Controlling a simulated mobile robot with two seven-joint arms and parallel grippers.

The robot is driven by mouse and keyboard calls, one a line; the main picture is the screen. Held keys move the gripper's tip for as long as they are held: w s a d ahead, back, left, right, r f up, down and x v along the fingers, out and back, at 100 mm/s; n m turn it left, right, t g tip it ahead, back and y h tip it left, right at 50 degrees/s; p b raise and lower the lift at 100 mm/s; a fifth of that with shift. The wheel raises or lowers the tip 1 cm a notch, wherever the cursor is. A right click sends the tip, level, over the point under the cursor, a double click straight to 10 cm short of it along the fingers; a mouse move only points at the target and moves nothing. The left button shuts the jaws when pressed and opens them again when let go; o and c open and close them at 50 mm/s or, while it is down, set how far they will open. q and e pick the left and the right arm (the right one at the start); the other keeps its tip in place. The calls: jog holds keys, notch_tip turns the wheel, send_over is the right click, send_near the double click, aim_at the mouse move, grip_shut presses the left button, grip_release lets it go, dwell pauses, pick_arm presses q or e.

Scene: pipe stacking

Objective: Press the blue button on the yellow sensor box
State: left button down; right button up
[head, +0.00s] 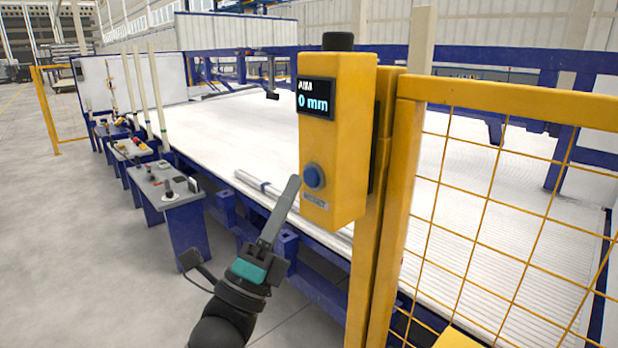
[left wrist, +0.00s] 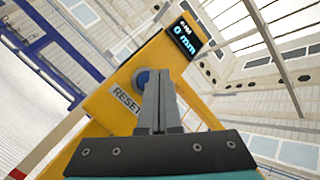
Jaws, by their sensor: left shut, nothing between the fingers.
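The yellow sensor box (head: 345,150) is mounted on a yellow post. Its dark display (head: 316,101) reads "0 mm". The round blue button (head: 313,177) is low on its front face, above a small label. My left gripper (head: 294,180) is shut and empty, with its fingertips just left of the button in the head view. In the left wrist view the fingers (left wrist: 158,75) point at the box (left wrist: 108,97) and partly cover the blue button (left wrist: 139,78); the label there reads "RESET". I cannot tell whether the fingertips touch the button. My right gripper is not in view.
A yellow mesh fence (head: 500,200) stands right of the box. Behind is a wide white table (head: 230,125) on a blue frame, with pipes (head: 262,186) lying near its edge. Grey control stands (head: 168,188) stand at left. The floor at lower left is clear.

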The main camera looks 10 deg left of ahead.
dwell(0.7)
pick_arm(q)
jog(key=shift+w+d, duration=0.3)
jog(key=shift+w, duration=0.05)
jog(key=shift+w+d, duration=0.2)
jog(key=shift+w, duration=0.1)
dwell(0.6)
jog(key=shift+s+a, duration=0.1)
jog(key=shift+s, duration=0.05)
jog(key=shift+s+a, duration=0.4)
jog(key=shift+s, duration=0.1)
dwell(0.3)
jog(key=s+a, duration=0.1)
jog(key=s, duration=0.1)
jog(key=s+a+p, duration=0.1)
jog(key=s+a, duration=0.1)
dwell(0.4)
